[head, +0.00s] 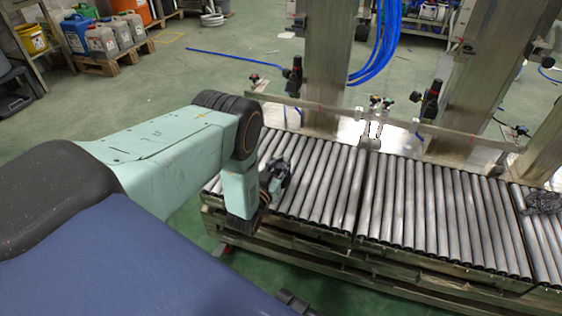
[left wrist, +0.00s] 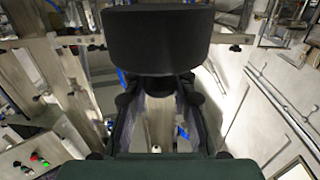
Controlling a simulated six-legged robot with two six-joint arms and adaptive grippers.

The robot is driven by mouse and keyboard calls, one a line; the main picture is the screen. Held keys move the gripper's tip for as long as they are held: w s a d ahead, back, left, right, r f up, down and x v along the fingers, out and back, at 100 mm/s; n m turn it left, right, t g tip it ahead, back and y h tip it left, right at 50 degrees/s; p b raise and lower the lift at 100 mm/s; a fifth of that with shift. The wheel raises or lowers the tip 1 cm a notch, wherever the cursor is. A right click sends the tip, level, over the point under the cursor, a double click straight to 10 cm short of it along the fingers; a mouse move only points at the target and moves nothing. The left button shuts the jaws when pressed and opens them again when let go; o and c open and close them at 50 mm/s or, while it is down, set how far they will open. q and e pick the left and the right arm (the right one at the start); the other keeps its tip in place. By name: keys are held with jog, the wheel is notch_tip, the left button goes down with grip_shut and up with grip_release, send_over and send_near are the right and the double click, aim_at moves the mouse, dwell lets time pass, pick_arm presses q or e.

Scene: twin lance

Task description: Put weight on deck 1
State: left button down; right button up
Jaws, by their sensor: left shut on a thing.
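My left gripper (head: 275,182) is low over the near left part of the roller deck (head: 320,187) in the head view. In the left wrist view, its two dark fingers reach forward and are shut on a black, smooth, rounded block (left wrist: 160,40), which I take to be the weight. The block hides what lies behind it. In the head view the held weight cannot be told apart from the dark gripper. The roller deck continues right as another section (head: 440,212). No number shows on the decks. My right gripper is not in view.
A metal rail (head: 400,125) and wide steel posts (head: 327,65) stand behind the rollers. A dark, rough thing (head: 543,202) lies on the far right rollers. Blue hoses (head: 380,50) hang at the back. Most rollers are bare.

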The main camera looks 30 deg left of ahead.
aim_at(277, 176)
pick_arm(q)
notch_tip(277, 176, down, 3)
jog(key=shift+w+f+b, duration=0.1)
jog(key=shift+f+b, duration=0.05)
jog(key=shift+b, duration=0.85)
jog(key=shift+f, duration=0.3)
jog(key=shift+f, duration=0.15)
jog(key=c, duration=1.1)
grip_release()
jog(key=shift+s+f, duration=0.2)
jog(key=shift+f, duration=0.05)
jog(key=shift+d, duration=0.1)
